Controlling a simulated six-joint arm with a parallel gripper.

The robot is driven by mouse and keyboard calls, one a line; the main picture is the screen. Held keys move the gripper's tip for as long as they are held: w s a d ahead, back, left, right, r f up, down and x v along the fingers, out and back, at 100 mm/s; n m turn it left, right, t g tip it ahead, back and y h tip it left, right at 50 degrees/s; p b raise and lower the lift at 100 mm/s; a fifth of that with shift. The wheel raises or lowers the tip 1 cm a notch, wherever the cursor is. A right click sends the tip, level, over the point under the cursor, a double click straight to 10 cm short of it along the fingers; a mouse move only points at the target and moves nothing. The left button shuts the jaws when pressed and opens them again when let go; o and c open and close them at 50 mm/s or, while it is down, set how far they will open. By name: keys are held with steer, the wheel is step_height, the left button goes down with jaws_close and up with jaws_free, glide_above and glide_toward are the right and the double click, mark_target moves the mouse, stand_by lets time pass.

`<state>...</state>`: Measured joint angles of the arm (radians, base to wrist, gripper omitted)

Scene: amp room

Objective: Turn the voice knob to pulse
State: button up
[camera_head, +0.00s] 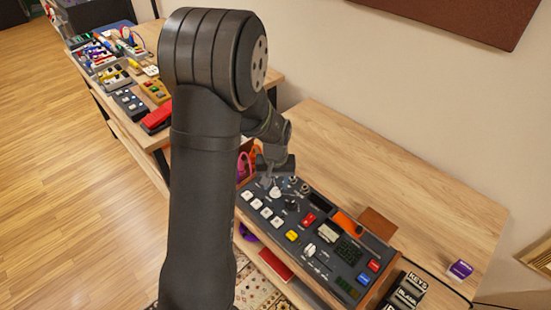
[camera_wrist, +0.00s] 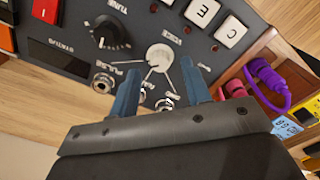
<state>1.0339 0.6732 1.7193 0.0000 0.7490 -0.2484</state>
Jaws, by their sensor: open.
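The voice knob (camera_wrist: 160,57) is a light round knob on the dark panel in the wrist view, with a "VOICE" label near it. A "PULSE" label (camera_wrist: 128,68) lies to its left, and another label below is partly hidden. Lines on the panel fan out around the knob; its exact setting is hard to tell. My gripper (camera_wrist: 160,67) is open, its two blue fingers on either side of and just below the knob, with no clear contact. In the head view my gripper (camera_head: 272,172) is over the panel's back left part.
A black tune knob (camera_wrist: 108,32) is left of the voice knob, and metal jacks (camera_wrist: 103,83) sit nearby. White lettered keys (camera_wrist: 203,10) lie above. Purple and pink cables (camera_wrist: 265,80) are at the right.

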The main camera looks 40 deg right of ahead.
mark_target(275, 189)
step_height(275, 189, up, 15)
stand_by(0.3)
stand_by(0.5)
step_height(275, 189, down, 17)
steer(key=shift+f, duration=0.2)
stand_by(0.5)
steer(key=shift+r, duration=0.15)
